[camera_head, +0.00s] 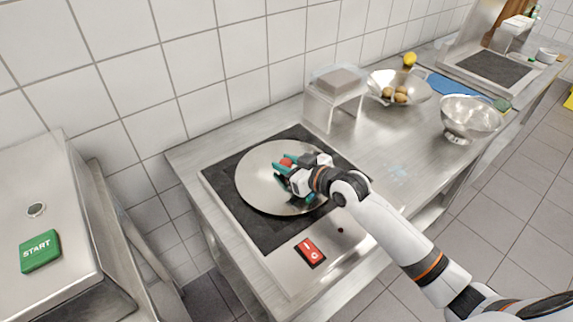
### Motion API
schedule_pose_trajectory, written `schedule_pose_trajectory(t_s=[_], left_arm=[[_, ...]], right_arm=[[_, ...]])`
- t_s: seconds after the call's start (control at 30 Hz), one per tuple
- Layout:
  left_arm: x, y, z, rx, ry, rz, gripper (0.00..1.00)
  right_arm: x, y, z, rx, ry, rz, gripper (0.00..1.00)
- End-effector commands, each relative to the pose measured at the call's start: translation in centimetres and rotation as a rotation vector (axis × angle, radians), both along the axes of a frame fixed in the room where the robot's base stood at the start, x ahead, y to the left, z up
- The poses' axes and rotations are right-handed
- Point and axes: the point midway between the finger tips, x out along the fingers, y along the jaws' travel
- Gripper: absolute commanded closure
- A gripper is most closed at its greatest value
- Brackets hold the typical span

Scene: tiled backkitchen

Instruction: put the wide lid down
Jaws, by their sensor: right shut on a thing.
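The wide lid (258,190) is a round, shiny metal disc with a red knob (286,162) near its middle. It shows over the dark top of a cooking plate (292,232) set in the steel counter. My right gripper (282,172), with teal fingertips, is shut at the lid's knob and covers part of the lid. I cannot tell whether the lid touches the surface below or hangs just above it. My left gripper is not in view.
A red switch (310,252) is on the cooker's front. Behind stand a clear-sided box (333,98), a bowl with potatoes (380,82) and a metal colander (470,118). The counter (398,150) between is mostly bare. A machine with a green START button (40,251) stands left.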

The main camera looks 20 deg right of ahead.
Motion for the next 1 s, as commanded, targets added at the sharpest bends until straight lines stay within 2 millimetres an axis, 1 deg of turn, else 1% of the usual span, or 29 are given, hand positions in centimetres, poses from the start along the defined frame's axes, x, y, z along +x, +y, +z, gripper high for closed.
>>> schedule_pose_trajectory(t_s=[0.37,0.4,0.47,0.5,0.53,0.77,0.87,0.97,1.0], left_arm=[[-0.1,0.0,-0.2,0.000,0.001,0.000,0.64],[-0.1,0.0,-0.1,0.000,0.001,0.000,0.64],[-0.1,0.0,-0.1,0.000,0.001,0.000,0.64],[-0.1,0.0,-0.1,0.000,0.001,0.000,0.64],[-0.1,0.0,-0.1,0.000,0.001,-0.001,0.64],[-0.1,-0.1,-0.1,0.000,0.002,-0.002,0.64],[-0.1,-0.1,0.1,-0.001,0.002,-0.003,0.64],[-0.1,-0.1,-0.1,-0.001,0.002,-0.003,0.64],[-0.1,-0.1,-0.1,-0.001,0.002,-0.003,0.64]], right_arm=[[0.0,0.0,-0.5,0.000,-0.002,0.000,0.99],[0.0,0.0,-0.6,-0.001,0.000,0.000,0.67],[0.0,0.0,-0.5,-0.001,0.000,0.000,0.57],[0.0,0.0,-0.5,-0.001,0.000,0.000,0.50],[0.0,0.0,-0.5,-0.001,0.000,0.000,0.48],[0.0,0.0,-0.5,-0.001,0.000,0.000,0.48],[-0.1,0.0,-0.2,0.000,-0.001,0.000,0.48],[-1.1,-0.6,0.0,-0.003,-0.001,0.000,0.48],[-1.7,-0.9,0.1,-0.003,0.000,0.001,0.48]])
